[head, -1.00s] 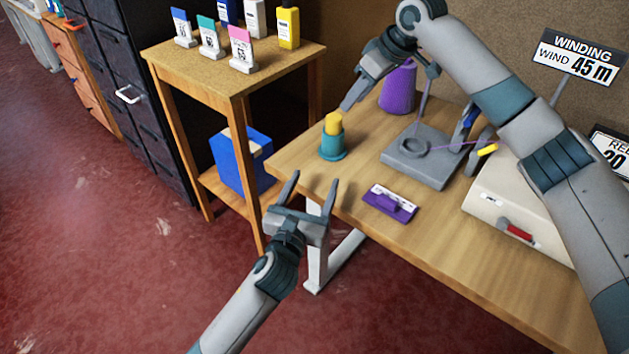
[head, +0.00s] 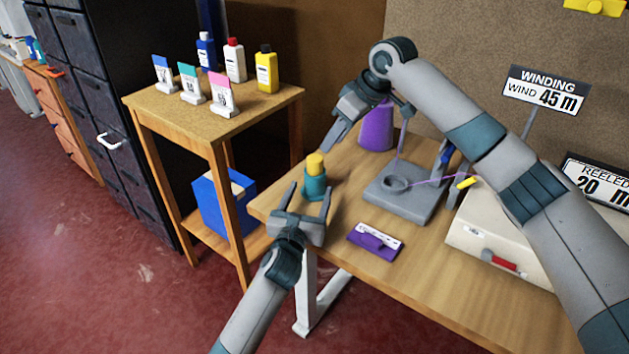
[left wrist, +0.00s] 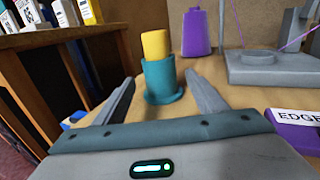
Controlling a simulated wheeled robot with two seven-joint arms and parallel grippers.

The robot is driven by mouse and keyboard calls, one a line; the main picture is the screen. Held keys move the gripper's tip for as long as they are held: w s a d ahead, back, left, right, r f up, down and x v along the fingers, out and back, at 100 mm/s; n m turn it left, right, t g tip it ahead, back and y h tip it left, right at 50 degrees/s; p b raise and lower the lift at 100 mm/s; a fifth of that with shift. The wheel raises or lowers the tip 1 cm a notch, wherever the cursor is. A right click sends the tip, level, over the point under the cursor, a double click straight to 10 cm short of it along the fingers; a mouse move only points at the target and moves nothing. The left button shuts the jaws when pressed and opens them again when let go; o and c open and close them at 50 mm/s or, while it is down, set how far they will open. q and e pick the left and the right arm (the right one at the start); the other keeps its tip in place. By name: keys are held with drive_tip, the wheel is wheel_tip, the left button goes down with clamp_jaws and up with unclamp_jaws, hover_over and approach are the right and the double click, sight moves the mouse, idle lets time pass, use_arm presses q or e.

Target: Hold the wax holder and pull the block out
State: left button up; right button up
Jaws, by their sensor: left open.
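The teal wax holder (head: 315,186) stands upright near the left end of the table, with the yellow wax block (head: 315,163) sticking up out of its top. In the left wrist view the holder (left wrist: 160,80) and the block (left wrist: 155,44) appear ahead, between and beyond the fingers. My left gripper (head: 308,197) is open and empty at the table's edge, its fingers pointing at the holder; whether they reach around it is unclear. My right gripper (head: 338,138) is above and just right of the block, apart from it; its finger opening is hard to make out.
A purple cone (head: 376,128) stands behind the grey winding stand (head: 405,192), from which a purple thread runs. A purple tag holder (head: 374,242) lies near the front edge. A cream box (head: 495,245) is at right, and a side table (head: 150,105) with bottles at left.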

sight(313, 186)
use_arm(q)
drive_tip(key=shift+x, duration=2.85)
drive_tip(key=c, duration=1.2)
use_arm(e)
drive_tip(key=shift+o, duration=0.4)
drive_tip(key=o, duration=0.5)
use_arm(q)
drive_tip(key=shift+s, duration=0.1)
use_arm(e)
drive_tip(key=a+m+h, duration=0.1)
drive_tip(key=m, duration=0.1)
drive_tip(key=a+m, duration=0.1)
drive_tip(key=shift+s+a+r+m+h, duration=0.1)
drive_tip(key=shift+a+r+m+h, duration=0.25)
drive_tip(key=shift+m+h, duration=0.05)
drive_tip(key=shift+s+a+r+m+t+h, duration=0.15)
drive_tip(key=shift+a+r+m+h, duration=0.2)
drive_tip(key=shift+m, duration=0.5)
drive_tip(key=shift+s+a+r+m+t+h, duration=0.15)
drive_tip(key=shift+a+m+h, duration=0.25)
drive_tip(key=shift+m, duration=0.5)
drive_tip(key=shift+s+a+r+m+t+h, duration=0.1)
drive_tip(key=shift+a+r+m+t+h, duration=0.2)
drive_tip(key=shift+m, duration=0.55)
drive_tip(key=shift+w, duration=0.1)
drive_tip(key=shift+x, duration=3.4)
